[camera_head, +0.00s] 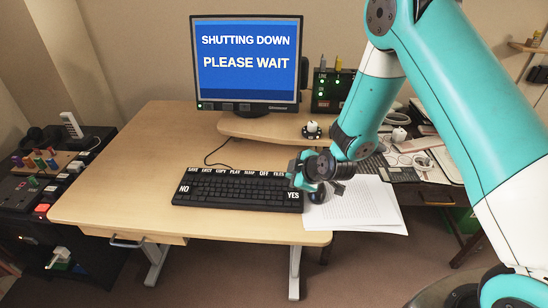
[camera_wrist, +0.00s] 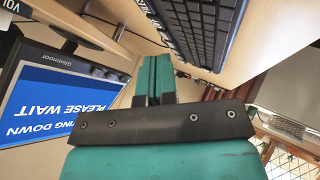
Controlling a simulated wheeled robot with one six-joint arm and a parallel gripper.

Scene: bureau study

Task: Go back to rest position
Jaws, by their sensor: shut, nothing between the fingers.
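My teal arm comes in from the right of the head view. My gripper (camera_head: 298,170) is over the right end of the black keyboard (camera_head: 232,188), by the key marked YES; I cannot tell whether it touches. In the wrist view my gripper (camera_wrist: 154,72) has its two teal fingers together, with nothing between them. The monitor (camera_head: 247,62) shows a blue screen reading "SHUTTING DOWN PLEASE WAIT". The monitor (camera_wrist: 55,105) and the keyboard (camera_wrist: 205,25) also show in the wrist view, the monitor's text upside down.
White papers (camera_head: 355,207) lie right of the keyboard, partly under my wrist. The wooden desk (camera_head: 120,185) is bare on the left. A dark console (camera_head: 25,205) with coloured pegs stands far left. A cluttered dark table (camera_head: 405,173) stands at right behind my arm.

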